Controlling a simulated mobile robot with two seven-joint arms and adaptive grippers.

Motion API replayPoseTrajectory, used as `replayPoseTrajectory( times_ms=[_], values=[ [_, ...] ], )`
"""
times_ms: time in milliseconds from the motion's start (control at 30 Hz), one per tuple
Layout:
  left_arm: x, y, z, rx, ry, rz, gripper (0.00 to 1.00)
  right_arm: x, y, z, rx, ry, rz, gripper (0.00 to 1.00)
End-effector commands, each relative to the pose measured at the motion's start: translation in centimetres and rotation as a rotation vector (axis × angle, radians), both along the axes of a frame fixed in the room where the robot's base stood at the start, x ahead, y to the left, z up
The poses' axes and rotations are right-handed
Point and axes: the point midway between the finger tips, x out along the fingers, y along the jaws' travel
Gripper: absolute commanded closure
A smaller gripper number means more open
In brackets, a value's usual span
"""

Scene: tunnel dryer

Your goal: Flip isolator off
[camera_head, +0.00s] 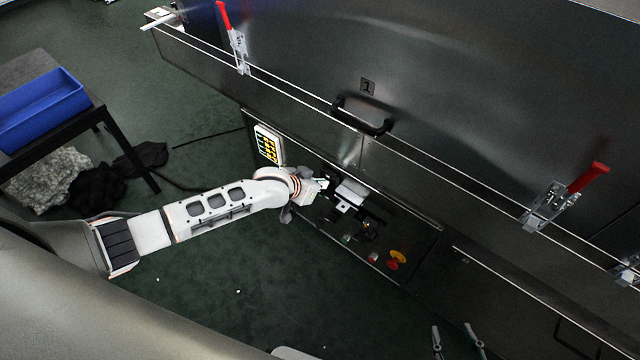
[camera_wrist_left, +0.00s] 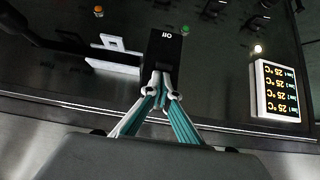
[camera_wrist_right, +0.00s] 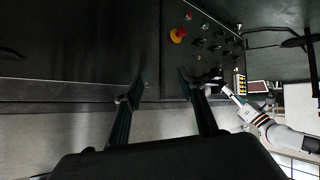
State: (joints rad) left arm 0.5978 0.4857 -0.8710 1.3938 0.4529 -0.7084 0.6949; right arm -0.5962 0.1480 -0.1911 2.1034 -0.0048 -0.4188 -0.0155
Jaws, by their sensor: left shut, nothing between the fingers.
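The isolator appears as a black block marked "Off" (camera_wrist_left: 164,48) in the left wrist view, with the lettering upside down. My left gripper (camera_wrist_left: 160,82) is shut and empty. Its tips are at the near end of the black block; I cannot tell whether they touch it. In the head view my left gripper (camera_head: 325,186) is at the control panel (camera_head: 415,232), and the isolator is hard to make out there. My right gripper (camera_wrist_right: 160,90) is open and empty, away from the isolator. Its fingers also show at the bottom of the head view (camera_head: 455,335).
A red and yellow emergency stop (camera_head: 397,260) sits on the panel's right part. A lit temperature display (camera_head: 269,146) is at its left end. Red-handled clamps (camera_head: 570,190) and a black door handle (camera_head: 362,116) are above. A blue bin (camera_head: 42,110) stands on a table at left.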

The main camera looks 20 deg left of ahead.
Motion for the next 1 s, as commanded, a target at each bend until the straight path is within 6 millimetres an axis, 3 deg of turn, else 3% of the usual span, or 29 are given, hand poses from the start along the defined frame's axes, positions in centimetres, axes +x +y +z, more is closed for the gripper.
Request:
replayPoseTrajectory(
  times_ms=[1000],
  values=[
    [-1.2,0.3,-1.4,-0.056,-0.144,0.001,1.00,-0.7,0.6,-1.1,0.011,0.015,0.006,0.60]
  ],
)
